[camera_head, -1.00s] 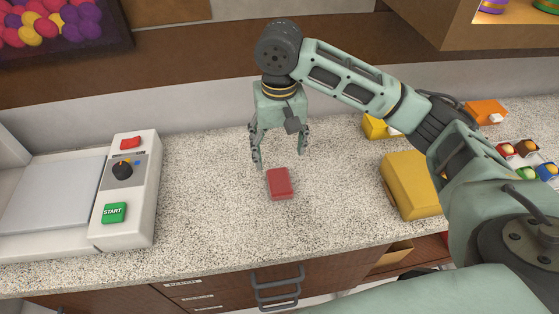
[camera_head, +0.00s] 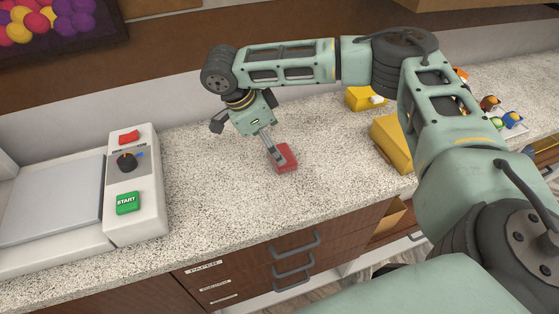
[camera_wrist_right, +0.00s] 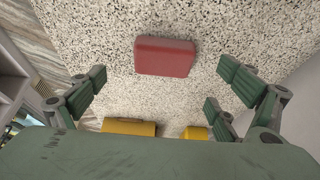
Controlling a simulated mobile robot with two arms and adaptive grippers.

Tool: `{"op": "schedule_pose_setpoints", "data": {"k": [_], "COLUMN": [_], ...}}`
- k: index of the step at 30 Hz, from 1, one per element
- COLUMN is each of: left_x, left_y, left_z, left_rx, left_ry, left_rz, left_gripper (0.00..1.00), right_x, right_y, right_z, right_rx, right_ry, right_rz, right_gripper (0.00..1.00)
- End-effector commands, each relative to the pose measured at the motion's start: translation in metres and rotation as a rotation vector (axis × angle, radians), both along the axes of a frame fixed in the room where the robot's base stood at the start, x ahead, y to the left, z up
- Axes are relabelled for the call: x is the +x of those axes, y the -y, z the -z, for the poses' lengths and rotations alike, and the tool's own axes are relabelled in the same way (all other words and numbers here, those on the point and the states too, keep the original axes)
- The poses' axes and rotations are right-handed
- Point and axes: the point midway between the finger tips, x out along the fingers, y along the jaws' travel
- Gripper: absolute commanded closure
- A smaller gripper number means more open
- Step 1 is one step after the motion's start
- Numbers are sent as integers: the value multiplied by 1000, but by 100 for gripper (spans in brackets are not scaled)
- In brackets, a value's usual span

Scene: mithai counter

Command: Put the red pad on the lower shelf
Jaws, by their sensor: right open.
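The red pad (camera_head: 286,161) lies flat on the speckled counter (camera_head: 215,190), near the middle. It also shows in the right wrist view (camera_wrist_right: 165,57), between and a little beyond the fingers. My right gripper (camera_head: 275,150) is open above the pad, tilted, with its fingers pointing down at it; one finger overlaps the pad in the head view. In the right wrist view the gripper (camera_wrist_right: 165,85) holds nothing. I cannot tell whether a finger touches the pad. My left gripper is out of view. I cannot make out the lower shelf clearly; drawers show below the counter.
A white scale-like machine (camera_head: 137,190) with a green START button stands at the left. Yellow boxes (camera_head: 391,145) and small coloured items (camera_head: 512,120) lie at the right, partly behind my arm. Drawer handles (camera_head: 292,268) stick out below the front edge. Counter around the pad is clear.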

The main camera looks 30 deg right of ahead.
Motion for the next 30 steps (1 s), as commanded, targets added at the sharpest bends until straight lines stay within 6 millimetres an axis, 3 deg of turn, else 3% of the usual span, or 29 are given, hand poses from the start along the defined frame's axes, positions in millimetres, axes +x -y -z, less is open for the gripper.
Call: {"op": "schedule_pose_setpoints", "data": {"k": [4, 12, 21, 30], "left_x": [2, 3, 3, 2], "left_y": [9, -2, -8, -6], "left_z": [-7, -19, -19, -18], "left_rx": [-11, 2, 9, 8], "left_ry": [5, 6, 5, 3], "left_rz": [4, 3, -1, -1], "left_gripper": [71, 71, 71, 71], "right_x": [-1, 0, -1, -1], "right_y": [8, 24, 26, 26], "right_z": [14, 49, 56, 56], "right_rx": [0, 1, 2, 2], "right_ry": [-3, -2, -1, -1], "right_rz": [-1, -3, -5, -5], "right_gripper": [8, 8, 8, 32]}}
